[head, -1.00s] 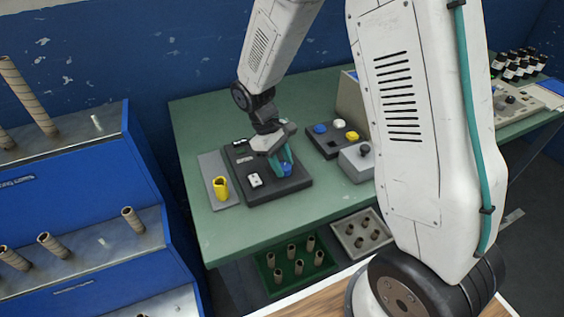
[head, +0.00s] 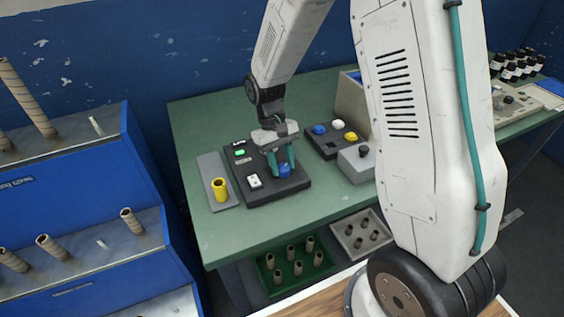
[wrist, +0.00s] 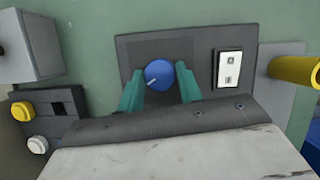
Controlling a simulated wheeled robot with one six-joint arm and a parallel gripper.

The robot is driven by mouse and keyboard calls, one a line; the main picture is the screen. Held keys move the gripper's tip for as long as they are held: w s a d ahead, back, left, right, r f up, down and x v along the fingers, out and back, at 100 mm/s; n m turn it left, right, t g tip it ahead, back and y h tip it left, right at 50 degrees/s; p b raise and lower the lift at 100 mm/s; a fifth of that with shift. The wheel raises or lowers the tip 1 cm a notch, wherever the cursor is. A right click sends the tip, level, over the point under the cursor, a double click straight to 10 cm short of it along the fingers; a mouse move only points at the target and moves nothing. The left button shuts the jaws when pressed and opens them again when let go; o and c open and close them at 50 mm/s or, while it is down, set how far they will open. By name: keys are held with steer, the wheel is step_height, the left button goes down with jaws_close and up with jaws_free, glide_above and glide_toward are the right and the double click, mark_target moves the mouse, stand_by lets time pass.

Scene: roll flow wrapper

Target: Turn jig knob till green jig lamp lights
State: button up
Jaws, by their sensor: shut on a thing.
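The jig knob is a blue round knob (head: 285,170) on a dark jig panel (head: 262,198) on the green table. It also shows in the wrist view (wrist: 159,74), with a pale pointer line aimed to the lower left. My gripper (head: 282,163) comes down over the knob from above. Its teal fingers (wrist: 160,82) stand on either side of the knob, shut on it. The jig lamp (head: 240,153) at the panel's upper left is lit green. A white switch (head: 255,181) sits on the panel, left of the knob; it also shows in the wrist view (wrist: 229,70).
A yellow cup-like piece (head: 220,189) stands on a grey plate just left of the panel. A box with blue, white and yellow buttons (head: 337,139) and a grey box with a black knob (head: 363,154) stand to the right. The table's front left is clear.

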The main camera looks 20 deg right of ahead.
steer(key=o, duration=1)
steer(key=shift+r, duration=0.1)
steer(key=v, duration=0.7)
steer(key=shift+w+r, duration=0.15)
steer(key=shift+r, duration=0.1)
